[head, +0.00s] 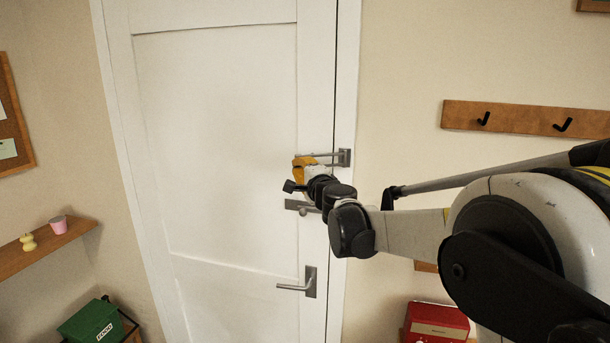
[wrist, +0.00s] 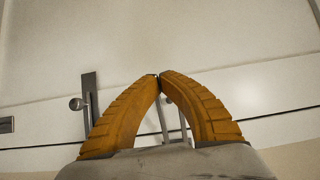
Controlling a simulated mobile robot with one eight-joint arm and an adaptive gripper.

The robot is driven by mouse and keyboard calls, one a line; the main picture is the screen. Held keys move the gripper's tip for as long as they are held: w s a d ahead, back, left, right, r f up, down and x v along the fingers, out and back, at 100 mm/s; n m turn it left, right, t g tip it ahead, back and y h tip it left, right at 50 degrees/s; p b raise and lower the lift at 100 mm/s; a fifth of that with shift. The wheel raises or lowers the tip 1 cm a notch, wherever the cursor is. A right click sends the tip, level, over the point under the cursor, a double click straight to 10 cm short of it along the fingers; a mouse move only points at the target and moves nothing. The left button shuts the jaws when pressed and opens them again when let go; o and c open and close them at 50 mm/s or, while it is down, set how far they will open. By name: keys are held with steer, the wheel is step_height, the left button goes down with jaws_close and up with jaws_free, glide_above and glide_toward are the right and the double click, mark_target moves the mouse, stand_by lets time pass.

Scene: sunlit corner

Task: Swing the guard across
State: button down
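The guard (head: 325,155) is a slim metal loop on a plate at the right door frame. It reaches left across the door's edge. In the wrist view its two thin bars (wrist: 184,128) show between my orange fingers. My gripper (head: 297,161) is at the guard's left end. In the wrist view the fingertips (wrist: 159,76) meet, and nothing clearly shows pinched between them. The guard's far end is hidden by the fingers, so contact is unclear. A metal plate (wrist: 90,88) with a round knob (wrist: 75,103) sits on the door beside the gripper, below the guard in the head view.
The white door (head: 220,130) is closed in its frame, with a lever handle (head: 295,287) lower down. A wooden hook rack (head: 500,117) is on the right wall. A red box (head: 437,322) is at lower right, a green box (head: 92,322) at lower left.

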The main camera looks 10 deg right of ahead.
steer(key=w+m+h, duration=0.3)
steer(key=w+h, duration=0.1)
steer(key=w, duration=0.2)
steer(key=shift+w+h, duration=0.25)
steer(key=shift+h, duration=0.05)
steer(key=shift+a, duration=0.1)
stand_by(0.4)
